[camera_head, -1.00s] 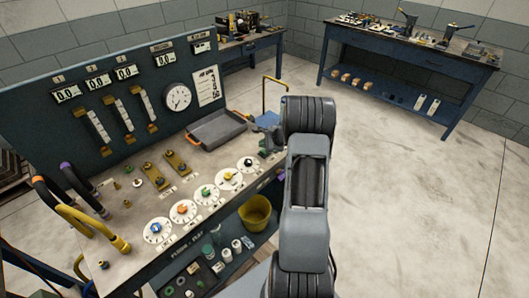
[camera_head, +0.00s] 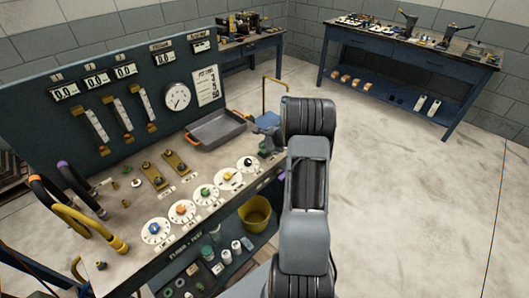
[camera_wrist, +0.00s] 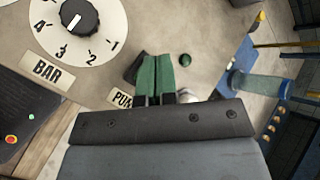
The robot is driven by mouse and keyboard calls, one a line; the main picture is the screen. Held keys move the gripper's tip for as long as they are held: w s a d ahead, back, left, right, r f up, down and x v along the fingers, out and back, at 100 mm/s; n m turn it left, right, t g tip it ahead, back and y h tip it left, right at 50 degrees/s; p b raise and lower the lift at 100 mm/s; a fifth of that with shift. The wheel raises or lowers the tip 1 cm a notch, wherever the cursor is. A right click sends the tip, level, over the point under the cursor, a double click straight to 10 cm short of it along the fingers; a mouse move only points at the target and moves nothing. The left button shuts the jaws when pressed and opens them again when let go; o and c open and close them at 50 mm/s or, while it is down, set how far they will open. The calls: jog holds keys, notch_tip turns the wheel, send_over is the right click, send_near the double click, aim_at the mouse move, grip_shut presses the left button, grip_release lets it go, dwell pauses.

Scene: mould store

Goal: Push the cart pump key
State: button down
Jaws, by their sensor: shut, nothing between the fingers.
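My gripper (camera_wrist: 155,78) has green fingers, shut together with nothing between them, above the pale bench top in the wrist view. A label (camera_wrist: 121,98) reading "PUM", cut off by my gripper, lies just left of the fingers. A small dark green round knob or button (camera_wrist: 185,60) stands right of the fingertips, apart from them in the picture. A dark shape lies against the fingers' left side; I cannot tell whether it is a key or shadow. Contact is unclear. In the head view my arm hides most of this corner of the bench (camera_head: 130,205).
A white dial with a black knob (camera_wrist: 80,18) and a "BAR" label (camera_wrist: 47,70) are left of my gripper. Several dials line the bench front, with a grey tray (camera_head: 215,130) behind. A yellow bucket (camera_head: 255,213) is below. Floor at right is clear.

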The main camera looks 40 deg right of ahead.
jog(key=shift+f+b, duration=0.45)
jog(key=shift+b, duration=0.1)
dwell(0.4)
jog(key=shift+r, duration=0.15)
jog(key=shift+r+p, duration=0.5)
jog(key=shift+r, duration=0.3)
jog(key=shift+r, duration=0.1)
notch_tip(320, 180, up, 6)
jog(key=p, duration=0.4)
dwell(0.6)
